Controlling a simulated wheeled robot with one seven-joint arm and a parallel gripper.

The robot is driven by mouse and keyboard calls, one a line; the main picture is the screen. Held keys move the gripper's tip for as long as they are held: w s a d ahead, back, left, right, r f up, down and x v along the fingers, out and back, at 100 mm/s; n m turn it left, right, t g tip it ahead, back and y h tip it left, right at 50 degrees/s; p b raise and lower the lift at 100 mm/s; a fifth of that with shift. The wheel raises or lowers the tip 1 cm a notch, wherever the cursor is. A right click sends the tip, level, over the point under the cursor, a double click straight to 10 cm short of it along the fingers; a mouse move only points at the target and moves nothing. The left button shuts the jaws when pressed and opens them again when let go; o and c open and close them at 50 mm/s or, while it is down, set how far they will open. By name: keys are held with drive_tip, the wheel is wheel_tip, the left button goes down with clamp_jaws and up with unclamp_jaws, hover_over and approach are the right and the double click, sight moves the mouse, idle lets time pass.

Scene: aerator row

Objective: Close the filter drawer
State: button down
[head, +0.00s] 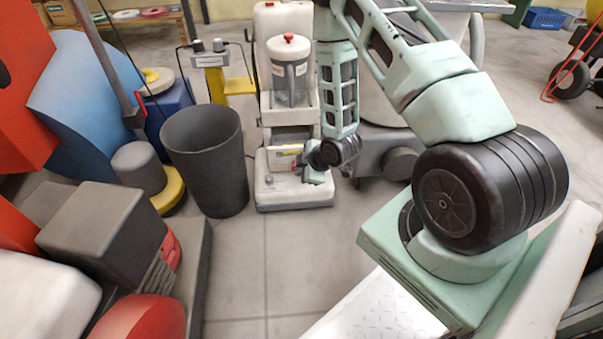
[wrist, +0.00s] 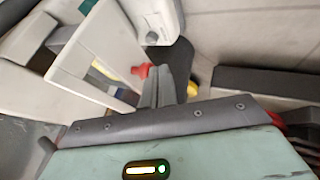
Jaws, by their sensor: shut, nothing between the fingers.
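A white floor machine (head: 272,195) stands in the middle of the head view, with a clear canister (head: 289,80) and a red knob on top. A pale panel with a yellow and red label (head: 284,160) is low on its front; I cannot tell for sure whether this is the filter drawer or how far it stands out. My gripper (head: 314,174) is shut and empty at the machine's lower right front. In the wrist view its fingers (wrist: 164,88) are together beside a red knob (wrist: 141,71) and a white panel (wrist: 95,55). Contact cannot be made out.
A dark open bin (head: 207,165) stands left of the machine. A yellow and grey post unit (head: 218,75) is behind it. Red and dark grey machines (head: 105,235) fill the left front. A grey machine base (head: 375,170) is right of my gripper. The floor (head: 255,275) in front is clear.

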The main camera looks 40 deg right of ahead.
drive_tip(key=w+d+p, duration=0.1)
drive_tip(key=w+d, duration=0.1)
drive_tip(key=w, duration=0.1)
drive_tip(key=w+d, duration=0.2)
drive_tip(key=w, duration=0.1)
drive_tip(key=w+d+p, duration=0.1)
drive_tip(key=w+d, duration=0.1)
drive_tip(key=w, duration=0.1)
drive_tip(key=shift+p, duration=0.3)
drive_tip(key=shift+w+d, duration=0.1)
